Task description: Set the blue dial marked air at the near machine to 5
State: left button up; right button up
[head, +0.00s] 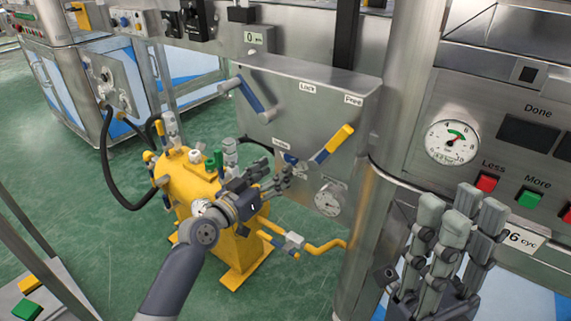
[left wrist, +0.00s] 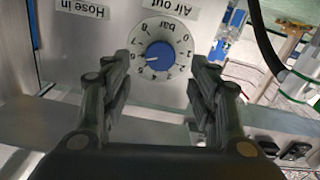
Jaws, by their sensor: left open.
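In the left wrist view, a blue dial (left wrist: 160,58) with a white numbered ring sits on a grey panel. The labels "Air out" and "bar" appear upside down beside it. Its white mark points left in the picture, seemingly near 6, but the digits are small. My left gripper (left wrist: 162,88) is open, its fingers on either side of the dial in this view; I see no contact. In the head view my left gripper (head: 280,182) is in front of the near machine (head: 310,95), below a blue part that may be the dial. My right gripper (head: 458,230) is raised at lower right; its opening is unclear.
A yellow tank (head: 190,180) with valves stands left of the machine. A yellow lever (head: 334,143) and a blue lever (head: 250,95) stick out from the panel. A white gauge (head: 328,200) is low on it. A button panel (head: 530,130) is at right.

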aim_at(290, 159)
pick_arm(q)
jog(key=shift+b+x, duration=0.65)
jog(key=shift+x, duration=2.1)
jog(key=c, duration=1.1)
